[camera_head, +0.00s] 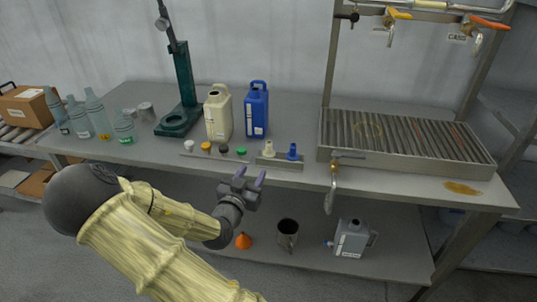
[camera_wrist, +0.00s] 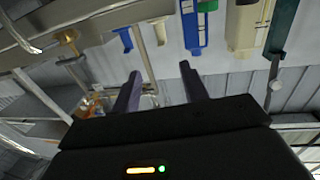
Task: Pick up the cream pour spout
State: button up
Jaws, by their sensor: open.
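The cream pour spout (camera_head: 268,149) stands upright on a small grey rack at the front of the table, left of the blue pour spout (camera_head: 293,153). In the wrist view, which looks upside down, the cream spout (camera_wrist: 160,31) is at the top, between the blue spout (camera_wrist: 126,39) and the blue jug (camera_wrist: 192,32). My gripper (camera_head: 250,175) is open and empty, near the table's front edge and apart from the spout. Its two fingers (camera_wrist: 160,72) show in the wrist view with nothing between them.
Yellow, black and green caps (camera_head: 241,151) lie left of the spouts. A cream jug (camera_head: 218,112) and the blue jug (camera_head: 255,109) stand behind. A grated tray (camera_head: 408,160) with a tap (camera_head: 333,180) is at right. The lower shelf holds an orange funnel (camera_head: 243,240).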

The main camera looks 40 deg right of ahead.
aim_at(268, 148)
jog(key=x, duration=1.1)
jog(key=shift+w+p, duration=0.1)
jog(key=shift+p, duration=0.3)
jog(key=shift+d, duration=0.1)
jog(key=shift+w+f+p+x, duration=0.15)
jog(key=shift+f+x, duration=0.1)
jog(key=shift+x, duration=1.05)
jog(key=shift+w+f+p+x, duration=0.1)
jog(key=shift+f+p+x, duration=0.1)
jog(key=shift+x, duration=1.05)
grip_shut()
